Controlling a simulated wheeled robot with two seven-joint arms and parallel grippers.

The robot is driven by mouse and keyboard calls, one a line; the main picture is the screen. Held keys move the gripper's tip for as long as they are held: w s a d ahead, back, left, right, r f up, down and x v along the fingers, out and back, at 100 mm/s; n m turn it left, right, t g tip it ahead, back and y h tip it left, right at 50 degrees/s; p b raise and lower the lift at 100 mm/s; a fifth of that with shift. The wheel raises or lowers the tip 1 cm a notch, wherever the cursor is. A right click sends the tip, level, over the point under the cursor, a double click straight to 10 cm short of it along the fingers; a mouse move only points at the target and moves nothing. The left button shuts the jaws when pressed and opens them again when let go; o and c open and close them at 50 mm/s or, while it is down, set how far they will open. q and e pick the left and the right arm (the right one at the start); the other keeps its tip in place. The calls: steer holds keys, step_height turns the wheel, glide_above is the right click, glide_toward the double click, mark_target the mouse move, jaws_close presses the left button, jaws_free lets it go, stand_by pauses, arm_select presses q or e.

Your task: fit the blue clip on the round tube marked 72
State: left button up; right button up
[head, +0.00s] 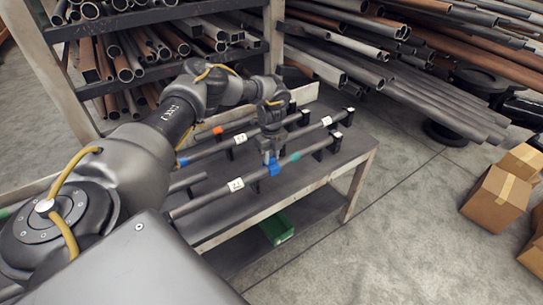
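My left gripper (269,157) points down over the front round tube (208,198) on the work table. Its fingertips are at a blue clip (274,168) and appear shut on it. The clip is at this tube, right of a white tag (236,185) whose number is too small to read surely. Whether the clip is snapped around the tube or only touches it I cannot tell. Another blue piece (182,161) is on the left part of the tube behind. My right gripper is out of view.
The table (325,172) also holds a teal piece (294,156) on the front tube, an orange piece (217,131) farther back, and black supports (336,142). Racks of pipes (400,80) stand behind. A green bin (277,229) is below; cardboard boxes (495,198) stand right.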

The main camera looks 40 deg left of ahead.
mark_target(271, 157)
arm_select(q)
steer(key=o, duration=0.4)
steer(key=shift+o, duration=0.2)
step_height(271, 157, up, 11)
steer(key=b, duration=0.2)
steer(key=shift+f, duration=0.1)
stand_by(0.4)
